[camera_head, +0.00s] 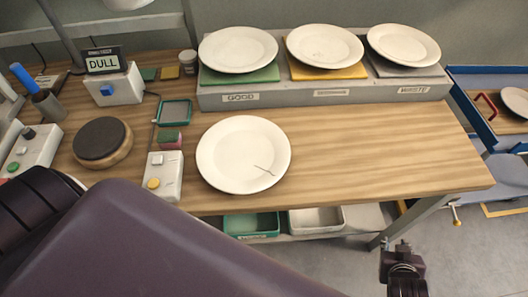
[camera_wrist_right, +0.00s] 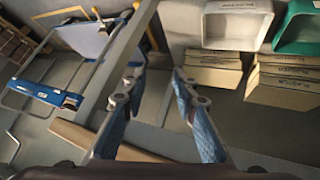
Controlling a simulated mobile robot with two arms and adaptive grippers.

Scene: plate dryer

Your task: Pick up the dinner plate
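A white dinner plate (camera_head: 243,155) with a thin dark crack-like line lies on the wooden table. Three more white plates rest on the raised rack: one on the green "GOOD" pad (camera_head: 238,49), one on the yellow pad (camera_head: 325,46), one on the grey "WASTE" pad (camera_head: 404,45). My right gripper (camera_head: 397,248) is beyond the table's front right edge, away from every plate. In the right wrist view its two blue-padded fingers (camera_wrist_right: 156,95) are apart with nothing between them. My left gripper is not visible; my dark arm fills the lower left.
A display reading "DULL" (camera_head: 104,61), a round dark disc (camera_head: 102,139) and a button box (camera_head: 164,176) stand on the table's left. Green (camera_head: 251,225) and white (camera_head: 316,220) bins sit below the table. A blue-framed cart (camera_head: 486,128) stands at right. Tabletop right of the plate is clear.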

